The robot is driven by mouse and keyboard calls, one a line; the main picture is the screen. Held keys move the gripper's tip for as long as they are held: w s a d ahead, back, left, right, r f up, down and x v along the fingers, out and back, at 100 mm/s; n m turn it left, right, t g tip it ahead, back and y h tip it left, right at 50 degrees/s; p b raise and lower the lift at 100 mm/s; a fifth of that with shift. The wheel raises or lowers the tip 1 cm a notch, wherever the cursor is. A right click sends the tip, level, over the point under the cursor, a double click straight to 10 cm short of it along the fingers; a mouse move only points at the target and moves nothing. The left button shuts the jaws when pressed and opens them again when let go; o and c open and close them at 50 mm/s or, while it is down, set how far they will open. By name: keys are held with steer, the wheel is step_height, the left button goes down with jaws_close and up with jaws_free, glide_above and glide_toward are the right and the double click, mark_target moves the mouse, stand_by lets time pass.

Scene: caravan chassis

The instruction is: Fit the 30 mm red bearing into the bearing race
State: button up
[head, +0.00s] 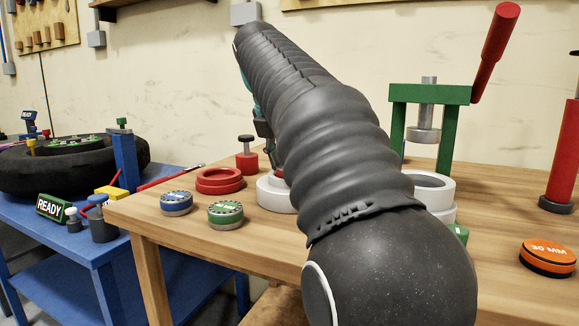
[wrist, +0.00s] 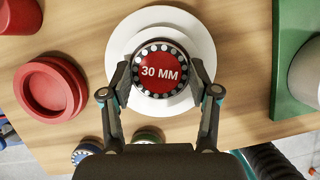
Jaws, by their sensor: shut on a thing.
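The red bearing marked 30 MM (wrist: 160,72) has a dark rim with pale balls. My gripper (wrist: 160,84) is shut on it, one finger on each side. The white bearing race (wrist: 117,47) lies beneath the bearing in the wrist view, and its rings show around it. I cannot tell whether the bearing touches the race or is held above it. In the head view the race (head: 270,196) stands on the bench, partly behind my arm, and my arm hides most of the gripper and bearing.
A red ring dish (head: 219,181), a blue bearing (head: 176,203) and a green bearing (head: 226,213) lie left of the race. A green press (head: 440,95) and another white ring part (head: 436,185) stand right. An orange bearing marked 30 MM (head: 548,258) lies far right, with clear bench before it.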

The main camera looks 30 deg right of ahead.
steer(key=shift+f, duration=0.15)
steer(key=shift+f, duration=0.15)
steer(key=o, duration=1.5)
steer(key=shift+f, duration=0.15)
steer(key=shift+c, duration=0.2)
steer(key=p+v, duration=0.1)
steer(key=v, duration=0.5)
steer(key=shift+r+p, duration=0.4)
steer(key=shift+r, duration=0.05)
steer(key=shift+v, duration=0.85)
